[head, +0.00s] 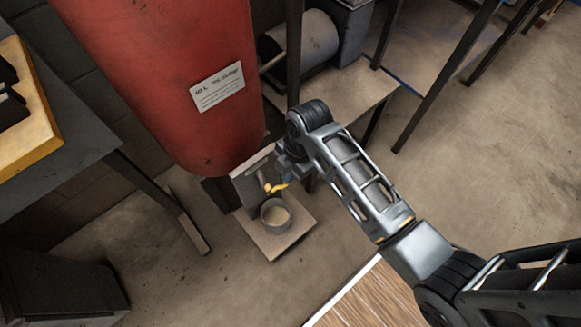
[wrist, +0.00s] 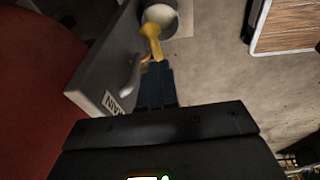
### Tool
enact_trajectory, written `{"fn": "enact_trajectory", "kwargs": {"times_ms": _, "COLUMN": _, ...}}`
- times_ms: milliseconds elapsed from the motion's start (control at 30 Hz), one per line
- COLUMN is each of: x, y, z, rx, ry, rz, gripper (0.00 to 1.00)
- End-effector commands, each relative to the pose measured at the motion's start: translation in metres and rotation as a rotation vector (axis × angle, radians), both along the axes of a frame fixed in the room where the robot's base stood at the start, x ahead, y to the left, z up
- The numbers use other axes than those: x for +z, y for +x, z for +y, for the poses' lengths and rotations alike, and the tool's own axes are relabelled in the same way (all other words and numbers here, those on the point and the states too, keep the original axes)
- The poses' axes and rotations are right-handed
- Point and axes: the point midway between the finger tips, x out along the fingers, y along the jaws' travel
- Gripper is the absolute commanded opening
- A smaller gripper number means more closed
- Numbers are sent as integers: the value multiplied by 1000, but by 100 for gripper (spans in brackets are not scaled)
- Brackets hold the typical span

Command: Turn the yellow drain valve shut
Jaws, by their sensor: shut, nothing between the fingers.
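The yellow drain valve handle (head: 277,187) shows low in front of a grey plate below the red tank in the head view. In the wrist view the yellow handle (wrist: 152,42) lies right at the tips of my gripper (wrist: 156,66). My gripper's dark fingers are shut together with nothing between them. Whether the tips touch the handle I cannot tell. A grey metal spout or pipe (wrist: 131,76) is beside the fingers. In the head view my gripper (head: 287,172) is small and partly hidden by my wrist.
A round cup (head: 275,214) stands on a tan board (head: 270,243) below the valve. The red tank (head: 165,75) rises close behind. A grey plate with a label (wrist: 108,72) stands left of my fingers. A bench (head: 60,130) is at the left. Open floor lies to the right.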

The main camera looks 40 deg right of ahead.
Motion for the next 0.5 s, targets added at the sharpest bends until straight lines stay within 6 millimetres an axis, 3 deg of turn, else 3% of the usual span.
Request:
{"fn": "enact_trajectory", "kwargs": {"times_ms": 200, "x": -16, "y": 3, "z": -4, "rx": 1, "ry": 0, "rz": 0, "gripper": 0}}
{"fn": "enact_trajectory", "kwargs": {"times_ms": 500, "x": -17, "y": 4, "z": -5, "rx": 1, "ry": 0, "rz": 0, "gripper": 0}}
